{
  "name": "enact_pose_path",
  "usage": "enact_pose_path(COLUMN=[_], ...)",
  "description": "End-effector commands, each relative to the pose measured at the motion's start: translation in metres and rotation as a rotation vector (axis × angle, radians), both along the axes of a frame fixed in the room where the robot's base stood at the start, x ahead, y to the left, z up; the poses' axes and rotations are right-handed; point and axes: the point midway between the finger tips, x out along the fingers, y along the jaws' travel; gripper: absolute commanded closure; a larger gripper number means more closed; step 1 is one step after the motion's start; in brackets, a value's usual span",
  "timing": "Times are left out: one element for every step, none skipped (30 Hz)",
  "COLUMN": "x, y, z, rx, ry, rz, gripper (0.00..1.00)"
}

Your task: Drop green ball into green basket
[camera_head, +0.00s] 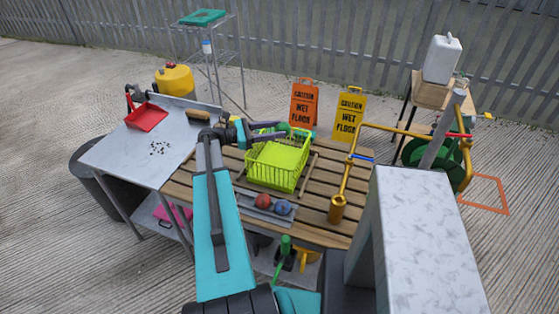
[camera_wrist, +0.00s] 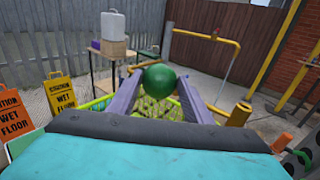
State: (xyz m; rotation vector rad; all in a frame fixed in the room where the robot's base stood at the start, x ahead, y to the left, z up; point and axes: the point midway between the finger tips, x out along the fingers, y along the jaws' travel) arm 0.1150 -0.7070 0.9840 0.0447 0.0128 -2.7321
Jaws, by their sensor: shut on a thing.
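The green ball (camera_wrist: 159,76) is held between the two purple fingers of my gripper (camera_wrist: 160,84) in the wrist view. In the head view the ball (camera_head: 284,128) shows at the tip of my gripper (camera_head: 276,131), over the far left part of the green basket. The green basket (camera_head: 250,168) is a lime wire basket with open top, standing on the slatted wooden table. Its mesh also shows below the ball in the wrist view (camera_wrist: 155,112). The ball looks above the rim; its exact height is hard to tell.
A grey tray (camera_head: 243,201) with a red ball (camera_head: 263,201) and a blue ball (camera_head: 283,207) lies before the basket. A brass-coloured pipe (camera_head: 345,185) stands right of it. Orange (camera_head: 304,102) and yellow (camera_head: 348,115) wet-floor signs stand behind. A metal table (camera_head: 130,150) is left.

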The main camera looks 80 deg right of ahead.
Motion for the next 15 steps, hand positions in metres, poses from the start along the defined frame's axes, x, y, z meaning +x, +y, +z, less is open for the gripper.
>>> enact_pose_path(x=[0.0, 0.0, 0.0, 0.0, 0.0, 0.0, 0.0, 0.0, 0.0, 0.0, 0.0, 0.0, 0.0, 0.0, 0.0], y=[0.0, 0.0, 0.0, 0.0, 0.0, 0.0, 0.0, 0.0, 0.0, 0.0, 0.0, 0.0, 0.0, 0.0, 0.0], z=[-0.007, -0.009, -0.011, -0.013, -0.014, -0.015, -0.016, -0.017, -0.017, -0.017, -0.017, -0.017, -0.017, -0.017, -0.017], rx=[0.0, 0.0, 0.0, 0.0, 0.0, 0.0, 0.0, 0.0, 0.0, 0.0, 0.0, 0.0, 0.0, 0.0, 0.0], ry=[0.0, 0.0, 0.0, 0.0, 0.0, 0.0, 0.0, 0.0, 0.0, 0.0, 0.0, 0.0, 0.0, 0.0, 0.0], rz=[0.0, 0.0, 0.0, 0.0, 0.0, 0.0, 0.0, 0.0, 0.0, 0.0, 0.0, 0.0, 0.0, 0.0, 0.0], gripper=[0.76, 0.76, 0.76, 0.76, 0.76, 0.76, 0.76, 0.76, 0.76, 0.76, 0.76, 0.76, 0.76, 0.76, 0.76])
